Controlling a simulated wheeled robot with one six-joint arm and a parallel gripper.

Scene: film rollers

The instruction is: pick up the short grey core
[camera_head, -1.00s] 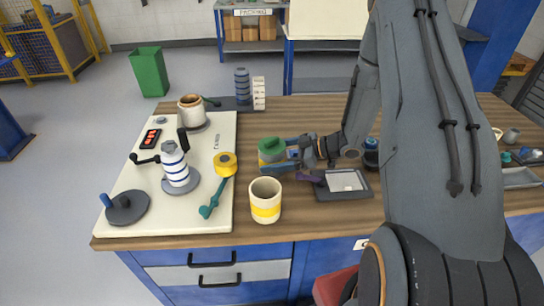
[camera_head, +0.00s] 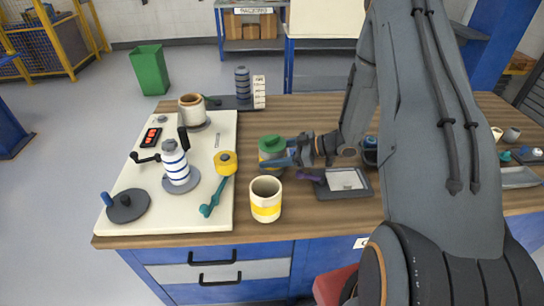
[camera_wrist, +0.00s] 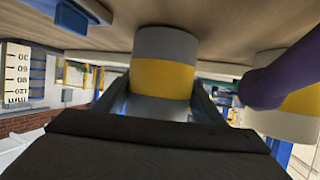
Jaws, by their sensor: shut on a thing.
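The short grey core (camera_wrist: 163,72) has a yellow band and stands between my gripper's fingers in the wrist view. In the head view it is a small cylinder with a green top (camera_head: 271,143), partly hidden by the fingers. My gripper (camera_head: 280,161) comes in from the right and is shut on it. In the wrist view the fingers (camera_wrist: 162,106) lie on either side of its grey part. I cannot tell whether its base touches the wooden table.
A cream cylinder with a yellow band (camera_head: 265,208) stands close in front. A dark tray (camera_head: 346,191) and a purple object (camera_head: 312,178) lie to the right.

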